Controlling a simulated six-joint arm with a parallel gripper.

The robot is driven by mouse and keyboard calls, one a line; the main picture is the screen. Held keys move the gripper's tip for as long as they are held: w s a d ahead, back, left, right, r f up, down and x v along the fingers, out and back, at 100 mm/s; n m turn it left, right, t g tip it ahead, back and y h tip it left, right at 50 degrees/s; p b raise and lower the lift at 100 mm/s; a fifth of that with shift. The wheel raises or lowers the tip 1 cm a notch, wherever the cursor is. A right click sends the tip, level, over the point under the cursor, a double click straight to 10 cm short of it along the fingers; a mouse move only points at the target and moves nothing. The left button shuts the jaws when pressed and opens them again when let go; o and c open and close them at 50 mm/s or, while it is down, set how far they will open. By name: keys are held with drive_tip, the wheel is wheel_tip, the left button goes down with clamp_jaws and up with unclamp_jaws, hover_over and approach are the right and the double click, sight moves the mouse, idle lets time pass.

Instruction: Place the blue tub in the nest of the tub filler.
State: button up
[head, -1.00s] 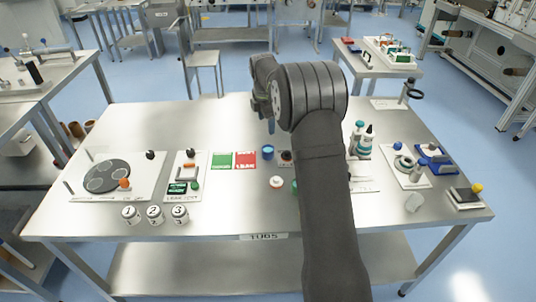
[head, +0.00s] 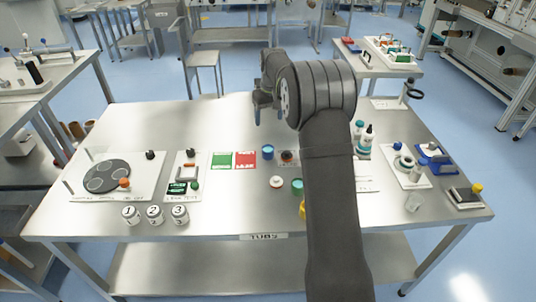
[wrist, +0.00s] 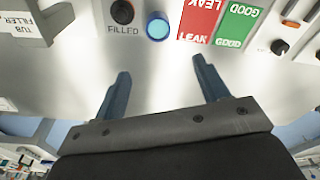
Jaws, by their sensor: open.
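The blue tub (head: 268,152) stands upright on the steel table, right of the red card. It also shows near the top centre of the wrist view (wrist: 157,26), beyond my fingertips. My gripper (head: 267,108) is open and empty, above the table and apart from the tub; in the wrist view its two fingers (wrist: 160,68) are spread with bare table between them. A grey block with a white label (wrist: 8,20), which seems to read TUB FILLER, is cut off at the top left of the wrist view. My arm hides part of that side in the head view, and I cannot see the nest.
Green (head: 222,160) and red (head: 246,160) cards lie left. A white-topped tub (head: 277,182) and teal tub (head: 297,186) stand nearer. Bottles (head: 366,142) stand right of my arm. The front centre-left is clear.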

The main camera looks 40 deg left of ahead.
hover_over(268, 148)
drive_tip(key=s+d, duration=0.2)
drive_tip(key=f, duration=1)
drive_tip(key=shift+a+f, duration=0.2)
drive_tip(key=shift+f, duration=0.2)
drive_tip(key=shift+w+f, duration=0.2)
drive_tip(key=shift+f, duration=2.55)
drive_tip(key=c, duration=1.2)
drive_tip(key=shift+r, duration=0.15)
